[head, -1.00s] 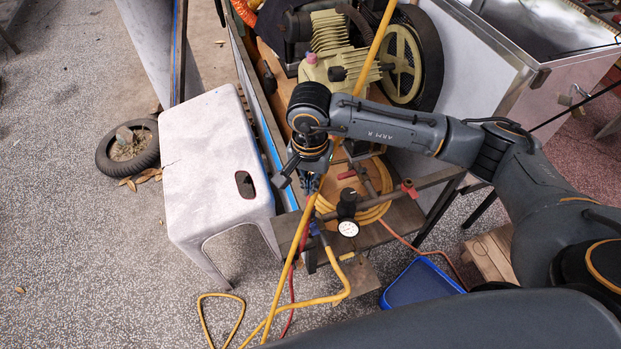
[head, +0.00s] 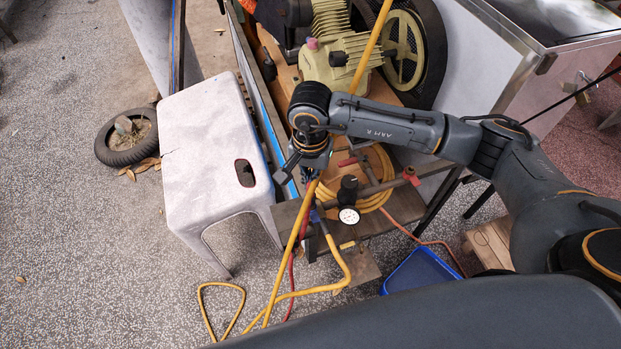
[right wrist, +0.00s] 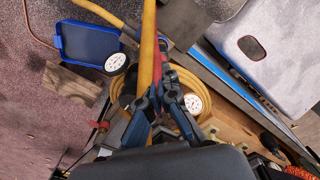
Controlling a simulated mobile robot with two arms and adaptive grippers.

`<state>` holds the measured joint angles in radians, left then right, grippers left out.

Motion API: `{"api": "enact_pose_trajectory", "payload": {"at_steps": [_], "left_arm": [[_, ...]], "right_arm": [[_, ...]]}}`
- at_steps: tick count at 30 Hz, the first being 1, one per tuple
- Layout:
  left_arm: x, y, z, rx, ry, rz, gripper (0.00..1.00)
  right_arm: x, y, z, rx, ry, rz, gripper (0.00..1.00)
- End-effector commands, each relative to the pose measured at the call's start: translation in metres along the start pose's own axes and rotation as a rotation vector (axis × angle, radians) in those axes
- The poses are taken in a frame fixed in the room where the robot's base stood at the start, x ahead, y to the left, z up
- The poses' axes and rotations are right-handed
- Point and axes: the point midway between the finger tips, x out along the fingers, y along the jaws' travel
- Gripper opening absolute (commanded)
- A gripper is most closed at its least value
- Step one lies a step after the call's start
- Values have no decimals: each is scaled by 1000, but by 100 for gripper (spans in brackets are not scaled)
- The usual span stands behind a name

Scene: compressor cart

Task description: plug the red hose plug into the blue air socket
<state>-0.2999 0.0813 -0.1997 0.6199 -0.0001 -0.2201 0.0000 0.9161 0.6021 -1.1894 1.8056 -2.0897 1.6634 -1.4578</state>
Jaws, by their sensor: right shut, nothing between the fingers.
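My right gripper (head: 306,180) points down over the cart's front end, beside the long yellow hose; its fingers (right wrist: 155,98) are shut and empty. The gripper partly hides the fittings below it. A blue fitting (head: 315,215), which looks like the blue air socket, sits just below the gripper beside the yellow hose, left of the gauge. A thin red hose (head: 292,262) hangs beside the yellow hose; red also shows beside the yellow hose in the right wrist view (right wrist: 163,50). I cannot make out its plug clearly. My left gripper is not in view.
A pressure gauge (head: 349,215), a pipe with a red handle (head: 411,174) and a coiled yellow hose (head: 383,180) are close on the right. A white stool (head: 205,130) stands left. A blue tray (head: 420,272) lies lower right. The compressor (head: 345,60) is behind.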

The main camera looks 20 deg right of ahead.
Motion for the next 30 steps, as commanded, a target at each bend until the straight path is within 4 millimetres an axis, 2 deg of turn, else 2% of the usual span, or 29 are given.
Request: {"api": "enact_pose_trajectory", "payload": {"at_steps": [17,30], "left_arm": [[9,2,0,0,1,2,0],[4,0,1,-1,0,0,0]], "right_arm": [[7,1,1,0,-3,5,0],[-24,1,0,0,-1,2,0]]}}
